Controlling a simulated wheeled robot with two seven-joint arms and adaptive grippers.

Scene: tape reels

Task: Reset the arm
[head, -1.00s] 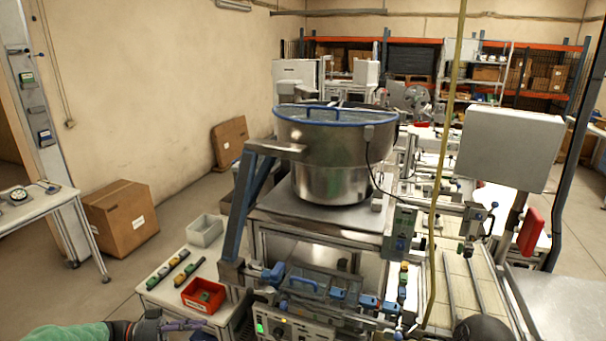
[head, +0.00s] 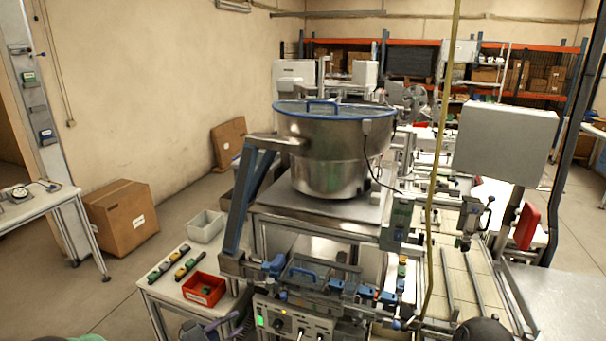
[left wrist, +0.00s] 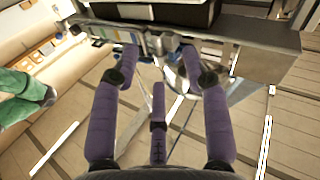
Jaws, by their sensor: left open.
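My left gripper (head: 222,325) shows at the bottom edge of the head view, left of centre, with purple fingers and a dark base partly cut off by the frame. It is in front of the small side table and near the front of the machine. In the left wrist view, the purple fingers of my left gripper (left wrist: 160,62) are spread apart with nothing held between them. A bit of my green arm shows at the bottom left of the head view. My right gripper cannot be made out.
A red bin (head: 204,291) with something in it, a grey bin (head: 206,226) and dark strips with coloured parts (head: 168,266) are on the white side table. A steel bowl (head: 330,160) stands on the machine. A carton (head: 120,218) sits on the floor by the wall.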

